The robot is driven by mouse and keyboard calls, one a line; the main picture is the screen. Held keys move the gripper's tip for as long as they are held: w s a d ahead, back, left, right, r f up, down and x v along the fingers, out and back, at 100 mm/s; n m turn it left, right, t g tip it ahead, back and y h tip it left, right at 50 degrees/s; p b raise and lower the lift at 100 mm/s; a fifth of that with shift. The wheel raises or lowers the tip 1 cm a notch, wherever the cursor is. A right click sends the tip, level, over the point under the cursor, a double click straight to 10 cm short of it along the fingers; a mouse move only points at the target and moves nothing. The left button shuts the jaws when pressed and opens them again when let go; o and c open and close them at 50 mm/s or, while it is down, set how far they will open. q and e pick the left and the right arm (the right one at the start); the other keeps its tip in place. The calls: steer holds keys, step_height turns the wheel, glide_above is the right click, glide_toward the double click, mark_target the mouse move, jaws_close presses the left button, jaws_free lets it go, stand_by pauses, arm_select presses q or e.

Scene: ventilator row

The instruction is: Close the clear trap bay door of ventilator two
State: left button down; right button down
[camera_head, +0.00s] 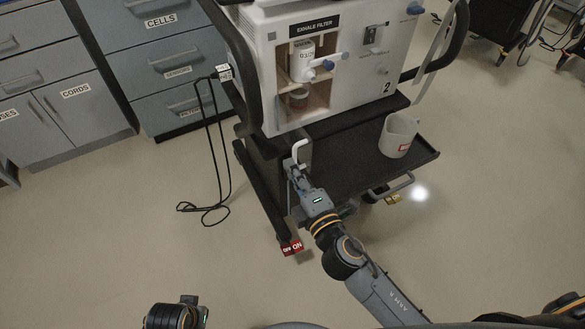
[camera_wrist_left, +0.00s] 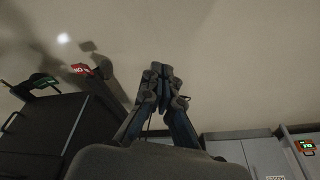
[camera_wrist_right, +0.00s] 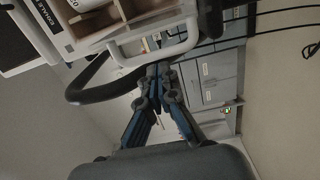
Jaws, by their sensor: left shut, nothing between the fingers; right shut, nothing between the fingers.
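Ventilator two (camera_head: 345,75), marked 2, stands on a dark cart. Under its EXHALE FILTER label is an open-fronted bay with a white canister (camera_head: 301,62) above and a small jar (camera_head: 298,98) below. A white loop handle (camera_head: 300,150) stands out below the bay; it also shows in the right wrist view (camera_wrist_right: 155,55). The clear door panel itself is hard to make out. My right gripper (camera_head: 293,168) is shut and empty, close to the handle; contact is unclear. My left gripper (camera_wrist_left: 158,72) is shut and empty, away from the ventilator.
A red ON tag (camera_head: 292,248) is at the cart's foot. A black cable (camera_head: 215,150) hangs left of the cart to the floor. Drawer cabinets (camera_head: 170,60) stand behind.

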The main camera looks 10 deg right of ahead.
steer(key=shift+d, duration=0.15)
